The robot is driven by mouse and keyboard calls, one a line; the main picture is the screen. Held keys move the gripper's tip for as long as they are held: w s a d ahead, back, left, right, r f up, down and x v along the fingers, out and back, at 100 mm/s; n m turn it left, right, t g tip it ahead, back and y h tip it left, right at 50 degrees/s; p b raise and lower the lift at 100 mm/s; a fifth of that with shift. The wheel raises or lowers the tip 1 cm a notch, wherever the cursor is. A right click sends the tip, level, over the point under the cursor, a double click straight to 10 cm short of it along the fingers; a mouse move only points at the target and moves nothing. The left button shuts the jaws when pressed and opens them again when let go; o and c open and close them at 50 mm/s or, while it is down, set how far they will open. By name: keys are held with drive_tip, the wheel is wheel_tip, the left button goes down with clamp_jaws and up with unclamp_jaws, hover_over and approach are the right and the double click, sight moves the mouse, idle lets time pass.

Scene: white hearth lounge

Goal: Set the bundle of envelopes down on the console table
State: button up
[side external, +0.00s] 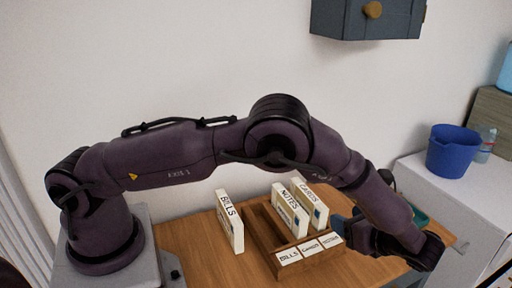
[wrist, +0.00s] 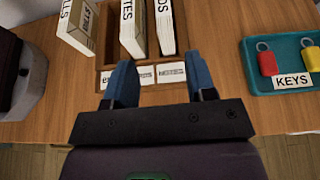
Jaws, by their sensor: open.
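A white bundle of envelopes marked BILLS (side external: 230,222) stands on the wooden console table (side external: 190,250), just left of the wooden sorter (side external: 310,265); it also shows at upper left in the wrist view (wrist: 78,28). Bundles marked NOTES (side external: 290,213) and CARDS (side external: 312,206) stand in the sorter's middle and right slots. The left slot looks empty. The sorter's front plates read BILLS, CARDS, NOTES from left to right. My gripper (wrist: 161,80) is open and empty, its blue fingers over the sorter's front edge. In the side view my arm partly hides it.
A blue bucket (side external: 453,151) stands on a white cabinet at the right. A grey wall cabinet (side external: 367,18) hangs above. The table left of the BILLS bundle is bare.

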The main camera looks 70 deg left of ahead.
drive_tip(key=s+a+r+n+h, duration=0.4)
drive_tip(key=s+r+n, duration=0.1)
drive_tip(key=r, duration=0.4)
drive_tip(key=s+a+r+n+h, duration=0.4)
drive_tip(key=s+r+h, duration=0.1)
drive_tip(key=r, duration=0.4)
drive_tip(key=s+r+n+t+h, duration=0.2)
drive_tip(key=s+n, duration=0.2)
drive_tip(key=s, duration=0.3)
drive_tip(key=s+a+r+n+t+h, duration=0.1)
drive_tip(key=s+r+n+t+h, duration=0.1)
drive_tip(key=s, duration=0.5)
drive_tip(key=shift+a+r+n+t, duration=0.3)
drive_tip(key=shift+n+t, duration=0.3)
drive_tip(key=shift+n, duration=0.5)
drive_tip(key=shift+o, duration=0.4)
drive_tip(key=shift+s+f+n, duration=0.2)
drive_tip(key=shift+s+n, duration=0.1)
drive_tip(key=shift+s, duration=0.2)
